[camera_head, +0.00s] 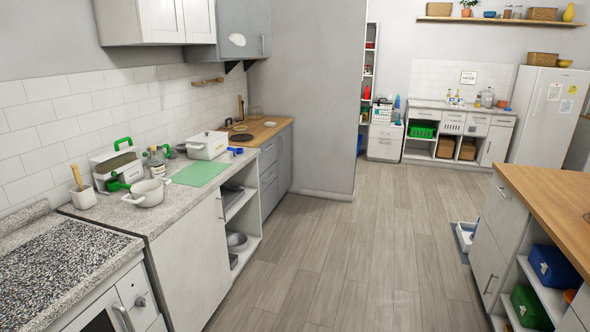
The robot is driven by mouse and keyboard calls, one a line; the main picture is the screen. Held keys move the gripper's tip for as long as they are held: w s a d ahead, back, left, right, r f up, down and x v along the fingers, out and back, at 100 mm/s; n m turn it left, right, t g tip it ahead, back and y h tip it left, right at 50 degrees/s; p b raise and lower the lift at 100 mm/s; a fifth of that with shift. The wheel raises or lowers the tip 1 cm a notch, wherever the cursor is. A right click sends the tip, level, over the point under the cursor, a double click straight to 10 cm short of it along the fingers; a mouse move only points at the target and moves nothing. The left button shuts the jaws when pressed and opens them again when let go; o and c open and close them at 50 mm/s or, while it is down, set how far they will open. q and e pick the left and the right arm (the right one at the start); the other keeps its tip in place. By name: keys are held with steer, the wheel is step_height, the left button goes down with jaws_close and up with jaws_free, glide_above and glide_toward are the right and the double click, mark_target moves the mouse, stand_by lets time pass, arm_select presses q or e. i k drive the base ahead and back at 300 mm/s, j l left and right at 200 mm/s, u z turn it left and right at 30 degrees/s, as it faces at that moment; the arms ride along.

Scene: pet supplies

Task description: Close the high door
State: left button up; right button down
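High on the left wall hangs a white upper cabinet (160,22), cut off by the top edge. Beside it is a grey upper cabinet (243,38) with a pale oval patch and a handle near its right edge. Their doors look shut or nearly shut; I cannot tell whether one is slightly ajar. At the back, a tall narrow shelf unit (370,45) shows its inside, with no door visible across it; a grey wall partly hides it. Neither of my grippers is in view.
A wood-topped island (550,195) stands at right. A tray (465,235) lies on the floor beside it. The wooden floor (350,250) between is clear.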

mark_target(245, 26)
steer(key=i+l+z, duration=0.25)
steer(key=i, duration=0.85)
steer(key=i+j+z, duration=0.1)
steer(key=i+z, duration=0.15)
steer(key=i, duration=0.9)
steer(key=i+u, duration=0.15)
steer(key=i, duration=0.3)
steer(key=i+u, duration=0.2)
steer(key=i, duration=0.25)
steer(key=i+l+u, duration=0.15)
steer(key=i, duration=0.3)
steer(key=i+l+u, duration=0.2)
steer(key=i, duration=0.2)
